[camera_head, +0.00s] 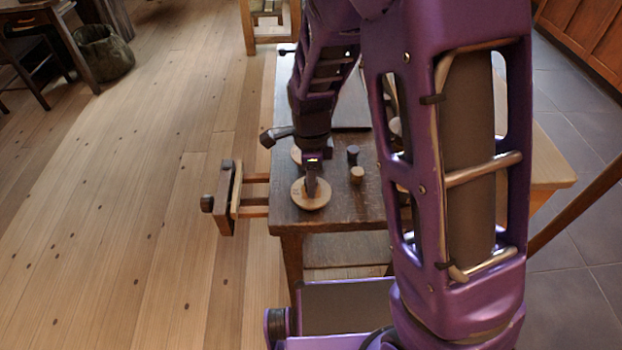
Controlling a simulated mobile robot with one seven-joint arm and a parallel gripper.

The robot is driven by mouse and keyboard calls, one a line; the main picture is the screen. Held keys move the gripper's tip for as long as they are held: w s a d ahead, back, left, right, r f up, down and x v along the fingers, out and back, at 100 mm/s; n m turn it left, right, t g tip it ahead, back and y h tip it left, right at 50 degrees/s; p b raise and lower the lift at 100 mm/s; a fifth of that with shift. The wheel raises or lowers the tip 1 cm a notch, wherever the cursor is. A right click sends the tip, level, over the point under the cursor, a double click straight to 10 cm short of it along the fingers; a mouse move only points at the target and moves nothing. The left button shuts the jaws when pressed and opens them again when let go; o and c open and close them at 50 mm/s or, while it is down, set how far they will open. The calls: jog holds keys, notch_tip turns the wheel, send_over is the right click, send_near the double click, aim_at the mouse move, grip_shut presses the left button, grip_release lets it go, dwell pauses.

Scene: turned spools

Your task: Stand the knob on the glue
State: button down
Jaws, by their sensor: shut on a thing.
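My gripper (311,178) points straight down over a round pale wooden disc (318,204) near the left front corner of the dark workbench. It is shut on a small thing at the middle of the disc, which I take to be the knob. The fingers hide most of its shape. I cannot tell whether it touches the disc or is just above it. No glue can be made out; the middle of the disc is covered by the gripper.
A dark peg (353,154) and a light-topped peg (357,174) stand right of the disc on the workbench (345,212). Another pale disc (296,154) is partly behind my gripper. A wooden vise (228,198) juts out left. My arm hides the bench's right part.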

dwell(0.3)
jog(key=shift+c, duration=0.3)
grip_release()
jog(key=shift+r+p, duration=3.6)
jog(key=shift+r, duration=0.35)
